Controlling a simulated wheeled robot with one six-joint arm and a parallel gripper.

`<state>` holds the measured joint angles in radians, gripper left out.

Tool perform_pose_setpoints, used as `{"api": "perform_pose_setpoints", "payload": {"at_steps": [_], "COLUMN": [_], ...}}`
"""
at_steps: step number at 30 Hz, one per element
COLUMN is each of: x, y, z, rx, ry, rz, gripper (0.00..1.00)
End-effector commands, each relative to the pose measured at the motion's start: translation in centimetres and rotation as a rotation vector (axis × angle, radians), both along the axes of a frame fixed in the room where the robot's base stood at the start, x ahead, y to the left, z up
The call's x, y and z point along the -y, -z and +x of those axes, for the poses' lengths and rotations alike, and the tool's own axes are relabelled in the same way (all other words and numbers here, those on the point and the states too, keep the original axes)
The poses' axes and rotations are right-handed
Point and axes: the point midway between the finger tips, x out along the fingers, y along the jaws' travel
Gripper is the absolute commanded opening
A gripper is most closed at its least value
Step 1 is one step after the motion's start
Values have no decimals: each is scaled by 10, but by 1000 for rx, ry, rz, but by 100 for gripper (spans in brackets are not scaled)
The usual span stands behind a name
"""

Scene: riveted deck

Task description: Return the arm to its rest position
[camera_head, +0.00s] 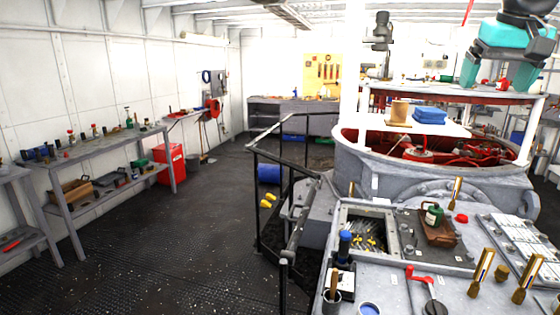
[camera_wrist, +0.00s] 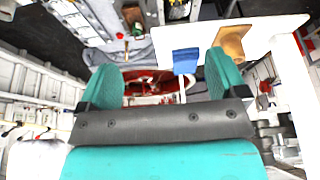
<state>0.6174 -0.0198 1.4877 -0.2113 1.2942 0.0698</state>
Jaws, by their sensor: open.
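My gripper (camera_head: 498,78) is at the upper right of the head view, teal with a black wrist, its fingers pointing down and spread apart. It hangs above or in front of the upper grey shelf over the round machine; the exact gap cannot be told. In the wrist view my gripper (camera_wrist: 162,66) shows as two teal fingers wide apart with nothing held between them. A blue folded cloth (camera_wrist: 185,60) and a brown block (camera_wrist: 232,42) on a white board (camera_wrist: 275,35) appear beyond the fingers.
The round grey machine housing (camera_head: 440,180) with red parts inside stands below. A cluttered grey bench (camera_head: 390,285) with upright brass pieces is in front. A black railing (camera_head: 258,200) stands left of it. Open deck floor (camera_head: 180,250) lies between the railing and the left shelves.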

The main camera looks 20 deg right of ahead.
Motion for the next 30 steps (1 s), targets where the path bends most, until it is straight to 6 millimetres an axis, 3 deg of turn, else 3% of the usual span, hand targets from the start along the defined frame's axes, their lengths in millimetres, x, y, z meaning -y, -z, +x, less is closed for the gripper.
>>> {"api": "perform_pose_setpoints", "payload": {"at_steps": [8,14,17,20,24,27,30], "x": [-55,-119,-163,-220,-293,-326,-345], "y": [37,83,115,156,215,246,267], "z": [13,14,6,-16,-69,-111,-144], "rx": [-18,-41,-59,-84,-124,-154,-176], "ry": [-159,-342,-466,-630,-862,-989,-1075], "rz": [25,59,87,127,192,234,267], "gripper": [91,91,91,91,91,91,91]}}
